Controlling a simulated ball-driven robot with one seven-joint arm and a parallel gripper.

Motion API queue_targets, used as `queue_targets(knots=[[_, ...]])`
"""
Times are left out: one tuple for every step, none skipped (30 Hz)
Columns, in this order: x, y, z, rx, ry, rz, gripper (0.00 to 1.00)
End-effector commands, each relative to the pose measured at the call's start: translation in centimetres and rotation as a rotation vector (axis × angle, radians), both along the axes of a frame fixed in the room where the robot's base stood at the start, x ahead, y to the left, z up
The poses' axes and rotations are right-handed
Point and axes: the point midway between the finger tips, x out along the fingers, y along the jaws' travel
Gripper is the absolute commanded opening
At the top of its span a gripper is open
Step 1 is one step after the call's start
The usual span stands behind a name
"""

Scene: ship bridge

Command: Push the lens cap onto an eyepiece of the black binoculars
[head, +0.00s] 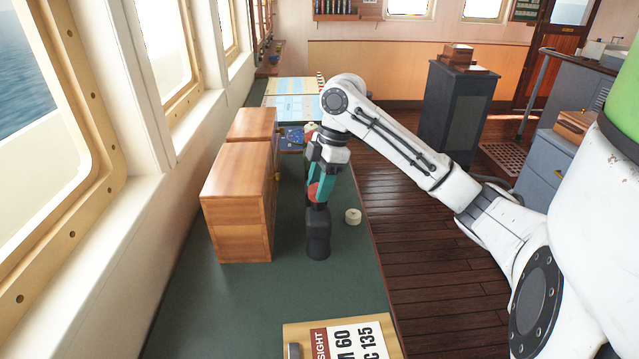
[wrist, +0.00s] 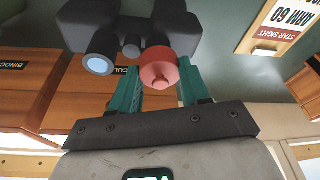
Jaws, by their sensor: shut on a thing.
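The black binoculars (head: 318,238) stand upright on the green counter, to the right of the wooden boxes. In the wrist view the binoculars (wrist: 98,18) show two barrels. The left eyepiece (wrist: 99,64) is uncovered, with a pale blue lens. The red lens cap (head: 313,192), with a small knob, is between the teal fingers of my gripper (head: 319,188). In the wrist view the cap (wrist: 158,68) lies in line with the right eyepiece and hides its end. My gripper (wrist: 158,84) is shut on the cap. I cannot tell whether the cap is seated or just above.
Wooden boxes (head: 238,205) stand close on the left. A small cream round object (head: 353,216) lies right of the binoculars, near the counter's edge. A clipboard sign (head: 342,338) lies at the front. Green counter (head: 240,300) is bare between.

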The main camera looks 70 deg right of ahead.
Motion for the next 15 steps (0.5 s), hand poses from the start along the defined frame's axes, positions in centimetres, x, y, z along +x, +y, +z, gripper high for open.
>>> queue_targets(knots=[[0.0, 0.0, 0.01, 0.0, 0.0, 0.0, 0.18], [0.0, 0.0, 0.01, 0.0, 0.0, 0.0, 0.48], [0.0, 0.0, 0.01, 0.0, 0.0, 0.0, 0.52], [0.0, 0.0, 0.01, 0.0, 0.0, 0.0, 0.54], [0.0, 0.0, 0.01, 0.0, 0.0, 0.0, 0.57], [0.0, 0.0, 0.01, 0.0, 0.0, 0.0, 0.61], [0.0, 0.0, 0.01, 0.0, 0.0, 0.0, 0.64], [0.0, 0.0, 0.01, 0.0, 0.0, 0.0, 0.67], [0.0, 0.0, 0.01, 0.0, 0.0, 0.0, 0.71], [0.0, 0.0, 0.01, 0.0, 0.0, 0.0, 0.74], [0.0, 0.0, 0.01, 0.0, 0.0, 0.0, 0.76], [0.0, 0.0, 0.01, 0.0, 0.0, 0.0, 0.76], [0.0, 0.0, 0.01, 0.0, 0.0, 0.0, 0.76], [0.0, 0.0, 0.01, 0.0, 0.0, 0.0, 0.76], [0.0, 0.0, 0.01, 0.0, 0.0, 0.0, 0.76]])
